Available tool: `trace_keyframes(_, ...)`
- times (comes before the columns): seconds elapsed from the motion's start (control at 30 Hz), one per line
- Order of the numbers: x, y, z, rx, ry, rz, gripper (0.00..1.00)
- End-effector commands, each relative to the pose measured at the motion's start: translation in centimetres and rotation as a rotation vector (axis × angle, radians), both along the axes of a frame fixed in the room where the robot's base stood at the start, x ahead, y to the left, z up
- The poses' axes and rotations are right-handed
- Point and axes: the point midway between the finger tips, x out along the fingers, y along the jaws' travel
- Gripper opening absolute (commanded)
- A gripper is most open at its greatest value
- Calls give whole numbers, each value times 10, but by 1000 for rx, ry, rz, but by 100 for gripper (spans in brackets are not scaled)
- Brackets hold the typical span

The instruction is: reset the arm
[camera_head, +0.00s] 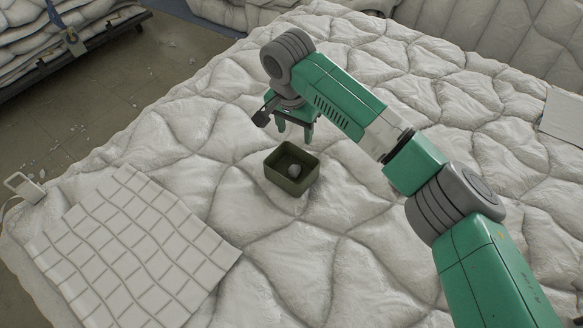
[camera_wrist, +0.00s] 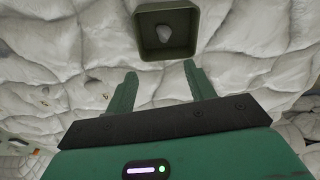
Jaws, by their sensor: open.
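My gripper (camera_head: 296,132) is open and empty, held above the white quilted duvet (camera_head: 365,240) in the head view. Its two green fingers (camera_wrist: 158,82) stand apart in the wrist view with nothing between them. A small olive box (camera_head: 290,182) sits on the duvet, in front of and below my gripper. A grey rounded stone-like lump (camera_head: 294,170) lies inside the box. In the wrist view the box (camera_wrist: 146,48) is just beyond the fingertips, with the lump (camera_wrist: 163,34) in it. The fingers look apart from the box.
A white grid-patterned pad (camera_head: 135,250) lies on the duvet at the lower left. A pale flat sheet (camera_head: 562,115) lies at the right edge. A pale framed object (camera_head: 24,186) is at the left edge. A rack of folded bedding (camera_head: 60,40) stands across the floor. The duvet around the box is clear.

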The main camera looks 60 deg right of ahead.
Motion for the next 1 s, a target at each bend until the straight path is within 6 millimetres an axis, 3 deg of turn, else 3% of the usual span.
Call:
trace_keyframes(0.8, 0, 1, 5, 0, 0, 0, 54)
trace_keyframes(0.87, 10, 8, 6, -4, -17, 30, 54)
trace_keyframes(0.97, 54, 45, 14, -30, -105, 175, 54)
trace_keyframes(1.0, 79, 68, 21, -48, -159, 260, 54)
